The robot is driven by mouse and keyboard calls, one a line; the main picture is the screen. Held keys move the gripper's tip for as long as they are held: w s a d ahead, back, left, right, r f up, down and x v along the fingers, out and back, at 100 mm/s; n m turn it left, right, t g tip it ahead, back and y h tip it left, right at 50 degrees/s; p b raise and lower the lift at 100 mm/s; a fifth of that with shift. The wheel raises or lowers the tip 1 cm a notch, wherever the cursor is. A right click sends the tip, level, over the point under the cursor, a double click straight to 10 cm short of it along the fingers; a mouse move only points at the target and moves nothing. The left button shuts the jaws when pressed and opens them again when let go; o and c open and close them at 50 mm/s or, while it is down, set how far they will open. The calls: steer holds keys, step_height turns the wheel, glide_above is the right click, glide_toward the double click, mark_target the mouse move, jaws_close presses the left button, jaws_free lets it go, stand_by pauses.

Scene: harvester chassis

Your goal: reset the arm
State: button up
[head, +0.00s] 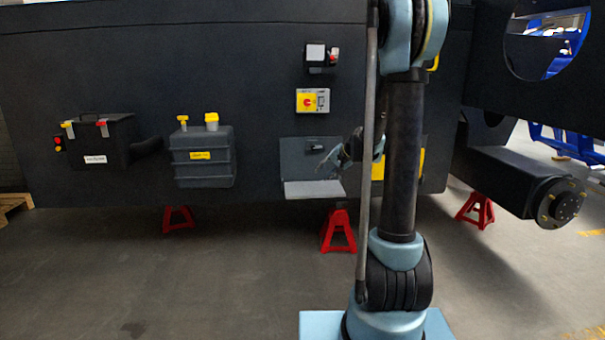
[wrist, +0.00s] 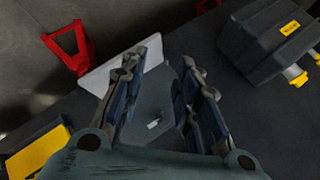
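My gripper (head: 332,162) is at the front of the grey panel with a light grey shelf (head: 313,189) on the dark chassis side, partly hidden by my own arm. In the wrist view my gripper (wrist: 170,62) has its two fingers spread apart, with nothing between them. Beyond the fingers the grey panel (wrist: 152,98) and the light shelf (wrist: 97,80) show. A small handle or latch (wrist: 153,124) on the panel lies between the fingers in the picture, apart from them as far as I can tell.
The dark chassis (head: 250,70) carries a battery box (head: 100,140), a grey tank (head: 203,160) with yellow caps, a yellow switch with a red knob (head: 308,101) and a small device (head: 320,55). Red stands (head: 338,232) are below. The floor in front (head: 200,290) is clear.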

steer(key=s+d+f+n+g+h, duration=0.1)
steer(key=s+d+f+h, duration=0.1)
steer(key=s, duration=1.3)
steer(key=s+d+f+n+g+h, duration=0.2)
steer(key=s+d, duration=0.2)
steer(key=s, duration=1.1)
steer(key=s+d+f+n+g+h, duration=0.1)
steer(key=s+d+f+g+h, duration=0.1)
steer(key=s, duration=1.3)
steer(key=shift+d+n, duration=0.4)
steer(key=shift+d, duration=0.3)
steer(key=shift+w+f, duration=0.15)
steer(key=shift+w, duration=0.25)
steer(key=shift+o, duration=0.4)
steer(key=shift+s, duration=0.1)
